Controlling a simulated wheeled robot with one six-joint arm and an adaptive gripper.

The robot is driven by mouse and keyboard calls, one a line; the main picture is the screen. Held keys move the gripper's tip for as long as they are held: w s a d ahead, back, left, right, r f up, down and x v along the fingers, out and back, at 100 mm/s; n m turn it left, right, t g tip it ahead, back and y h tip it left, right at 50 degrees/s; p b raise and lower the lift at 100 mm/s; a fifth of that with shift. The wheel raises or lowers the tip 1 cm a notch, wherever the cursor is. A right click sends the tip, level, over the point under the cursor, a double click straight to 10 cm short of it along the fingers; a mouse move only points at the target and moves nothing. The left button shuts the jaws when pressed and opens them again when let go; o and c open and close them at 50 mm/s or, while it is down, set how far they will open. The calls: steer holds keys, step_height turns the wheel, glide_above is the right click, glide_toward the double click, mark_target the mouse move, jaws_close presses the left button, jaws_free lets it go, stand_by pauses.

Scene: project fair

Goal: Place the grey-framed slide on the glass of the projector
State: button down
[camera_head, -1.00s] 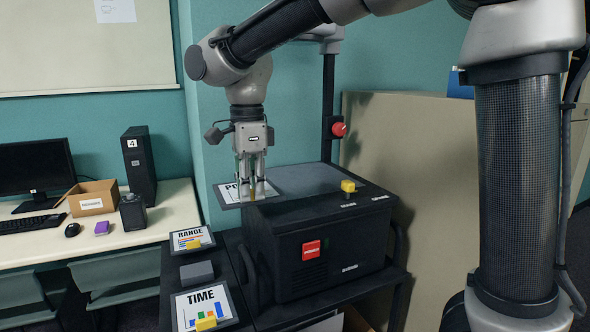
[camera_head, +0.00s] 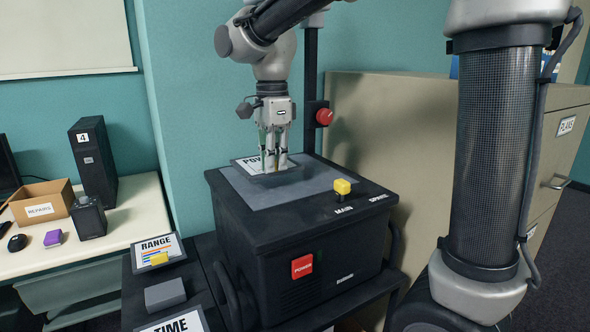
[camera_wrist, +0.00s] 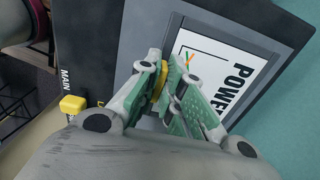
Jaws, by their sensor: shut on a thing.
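My gripper (camera_head: 275,168) is shut on the yellow grip (camera_wrist: 160,84) of the slide marked POWER (camera_head: 250,162). In the wrist view the slide (camera_wrist: 215,58) shows a white sheet inside a grey frame, partly hidden by my fingers. The slide is over the back left part of the grey glass (camera_head: 300,189) on top of the black projector (camera_head: 262,232). It looks level and close to the glass; I cannot tell whether it touches.
A yellow switch (camera_head: 342,186) stands at the projector's right, near the MAIN label. A red button (camera_head: 324,117) is on the post behind. The RANGE slide (camera_head: 157,245), a grey block (camera_head: 165,294) and the TIME slide (camera_head: 180,324) lie at left. The front of the glass is clear.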

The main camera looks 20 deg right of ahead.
mark_target(296, 167)
steer(key=d, duration=0.2)
steer(key=w+d, duration=0.1)
steer(key=d, duration=0.2)
steer(key=shift+d, duration=0.3)
steer(key=shift+f, duration=1.75)
steer(key=c, duration=1.6)
jaws_free()
steer(key=shift+o, duration=0.2)
